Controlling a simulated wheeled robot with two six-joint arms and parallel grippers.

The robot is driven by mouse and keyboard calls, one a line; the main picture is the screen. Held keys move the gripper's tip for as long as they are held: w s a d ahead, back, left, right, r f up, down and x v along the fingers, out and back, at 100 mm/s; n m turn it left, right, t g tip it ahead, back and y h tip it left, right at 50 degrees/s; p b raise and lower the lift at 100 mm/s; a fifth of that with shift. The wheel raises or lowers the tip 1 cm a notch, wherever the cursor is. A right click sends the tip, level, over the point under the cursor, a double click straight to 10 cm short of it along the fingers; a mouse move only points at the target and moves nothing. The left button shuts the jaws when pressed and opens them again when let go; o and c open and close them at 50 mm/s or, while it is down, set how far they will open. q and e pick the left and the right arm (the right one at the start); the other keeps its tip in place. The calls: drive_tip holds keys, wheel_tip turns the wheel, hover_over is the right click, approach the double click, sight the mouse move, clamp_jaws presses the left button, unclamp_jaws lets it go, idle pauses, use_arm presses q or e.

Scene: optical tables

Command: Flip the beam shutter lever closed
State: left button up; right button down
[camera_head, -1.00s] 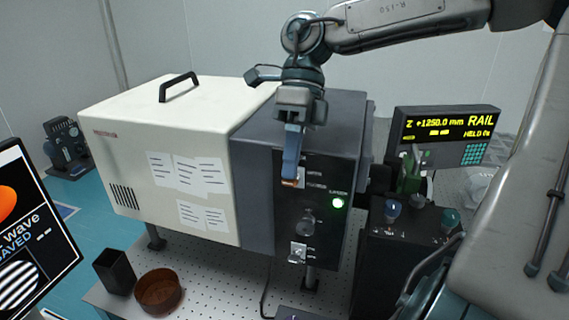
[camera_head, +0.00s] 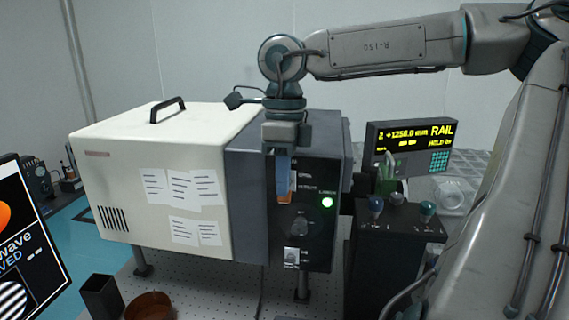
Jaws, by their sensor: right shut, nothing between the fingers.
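The dark front panel (camera_head: 315,240) of the big box instrument carries a lit green lamp (camera_head: 327,202), a dark round knob (camera_head: 299,225) and a small pale switch plate (camera_head: 291,256) low down. A small orange-brown part (camera_head: 292,181) shows at the panel's upper left, beside my fingers; I cannot tell if it is the shutter lever. My right gripper (camera_head: 283,196) is shut and empty, its blue fingers pointing down in front of the panel's upper left. I cannot tell whether they touch the panel. My left gripper is not in view.
The cream housing (camera_head: 150,230) with paper notes stands left of the panel. A black bin (camera_head: 101,297) and brown bowl (camera_head: 149,306) sit in front. A rail display (camera_head: 412,143) and a dark control box (camera_head: 400,235) with several knobs stand at right. A monitor (camera_head: 30,250) is at left.

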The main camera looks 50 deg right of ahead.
drive_tip(key=shift+w+d+r, duration=0.2)
drive_tip(key=shift+w+d, duration=0.15)
drive_tip(key=shift+d, duration=0.35)
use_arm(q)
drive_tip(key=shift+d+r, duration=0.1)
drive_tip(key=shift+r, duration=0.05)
use_arm(e)
drive_tip(key=shift+a, duration=0.15)
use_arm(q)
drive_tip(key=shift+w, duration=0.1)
use_arm(e)
drive_tip(key=shift+d+r, duration=0.2)
drive_tip(key=shift+r, duration=0.2)
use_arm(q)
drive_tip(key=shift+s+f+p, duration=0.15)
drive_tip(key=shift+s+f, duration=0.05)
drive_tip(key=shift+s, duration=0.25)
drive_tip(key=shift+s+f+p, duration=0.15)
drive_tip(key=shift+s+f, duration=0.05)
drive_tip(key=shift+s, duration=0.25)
use_arm(e)
wheel_tip(320, 180, up, 10)
drive_tip(key=shift+w+d, duration=0.25)
drive_tip(key=shift+d, duration=0.1)
